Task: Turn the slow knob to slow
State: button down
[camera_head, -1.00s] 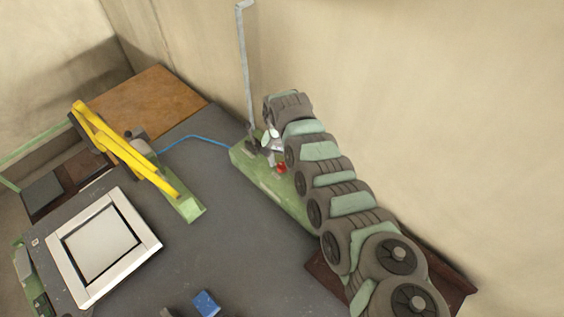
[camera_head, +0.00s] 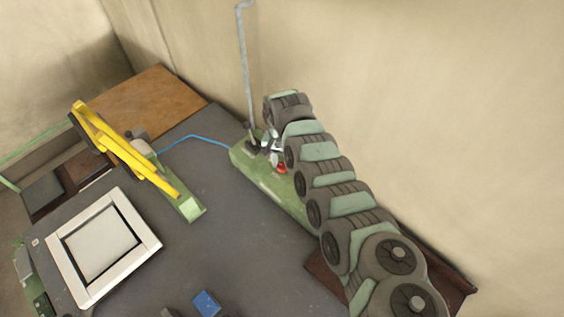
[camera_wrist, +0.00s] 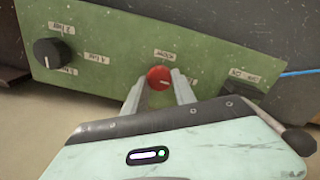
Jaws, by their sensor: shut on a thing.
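My gripper (camera_wrist: 160,88) is shut on this red knob, one finger on each side. The small labels around it appear upside down and are hard to read. In the head view the red knob (camera_head: 282,168) shows at the green box (camera_head: 262,182), with my gripper (camera_head: 277,158) right at it.
A black knob (camera_wrist: 47,53) is at the panel's left and a dark switch (camera_wrist: 245,90) at its right. A yellow lever clamp (camera_head: 130,150), a framed screen (camera_head: 103,245) and a blue block (camera_head: 206,303) stand on the grey bench. A tall metal rod (camera_head: 245,70) rises behind the green box.

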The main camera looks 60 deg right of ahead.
jog(key=shift+r+p, duration=0.15)
jog(key=shift+p, duration=0.25)
jog(key=shift+w+a+r+n+p, duration=0.1)
jog(key=shift+r+n+p, duration=0.05)
jog(key=shift+n+p, duration=0.95)
jog(key=shift+f+n+p, duration=0.2)
jog(key=shift+n+p, duration=0.5)
jog(key=shift+n, duration=0.4)
jog(key=n, duration=0.2)
jog(key=shift+n, duration=0.3)
jog(key=n+b, duration=0.2)
jog(key=n, duration=0.4)
jog(key=shift+f+b, duration=0.2)
jog(key=shift+b, duration=0.15)
jog(key=shift+n+b, duration=1.15)
jog(key=shift+n, duration=1.25)
jog(key=c, duration=1)
grip_release()
jog(key=shift+r, duration=0.1)
